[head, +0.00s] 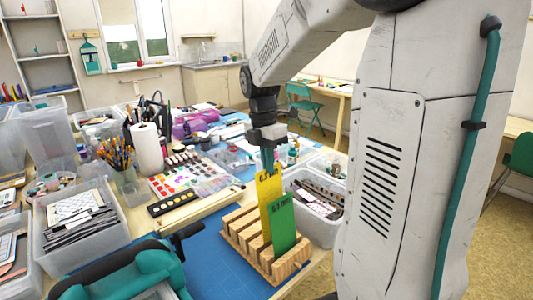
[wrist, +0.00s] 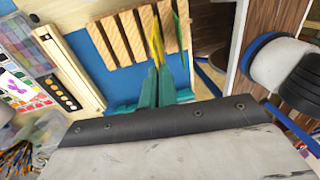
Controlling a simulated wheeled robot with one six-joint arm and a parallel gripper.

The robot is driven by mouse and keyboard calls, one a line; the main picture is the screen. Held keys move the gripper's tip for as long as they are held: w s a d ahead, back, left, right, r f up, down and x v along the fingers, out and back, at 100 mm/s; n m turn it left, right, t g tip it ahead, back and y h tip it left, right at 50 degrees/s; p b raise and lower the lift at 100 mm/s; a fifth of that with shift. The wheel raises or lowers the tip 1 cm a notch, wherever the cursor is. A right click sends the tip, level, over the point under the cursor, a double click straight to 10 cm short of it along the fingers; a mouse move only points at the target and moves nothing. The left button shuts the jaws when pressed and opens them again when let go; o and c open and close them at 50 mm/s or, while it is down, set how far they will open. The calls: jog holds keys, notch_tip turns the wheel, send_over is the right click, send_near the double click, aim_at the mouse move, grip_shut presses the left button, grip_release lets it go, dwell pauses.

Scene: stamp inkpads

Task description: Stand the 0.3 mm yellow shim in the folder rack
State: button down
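The yellow shim (head: 267,190) is upright in the head view, its lower end at the slots of the wooden folder rack (head: 235,237). I cannot tell how deep it sits, because a green shim (head: 283,222) marked 0.5 mm partly covers it. The green shim stands in the rack beside it. My gripper (head: 268,163) is above the rack with its teal fingers closed on the top of the yellow shim. In the wrist view the yellow shim (wrist: 157,40) runs from my fingertips (wrist: 158,68) between the rack's slats (wrist: 127,38), with the green shim (wrist: 178,32) to its right.
The rack stands on a blue mat (head: 205,262) near the table's edge. A clear bin (head: 318,228) of items is close on its right. A paint palette (head: 172,203) and a paper roll (head: 147,149) are at the left. A teal machine (head: 130,275) is in front.

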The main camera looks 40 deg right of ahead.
aim_at(270, 180)
jog(key=shift+s+f, duration=0.2)
jog(key=shift+f, duration=1.3)
jog(key=shift+s+f, duration=0.2)
jog(key=shift+f, duration=1.3)
jog(key=c, duration=1.6)
grip_release()
jog(key=shift+w+r, duration=0.2)
jog(key=shift+r, duration=1.05)
jog(key=shift+w+r, duration=0.15)
jog(key=shift+r, duration=1.1)
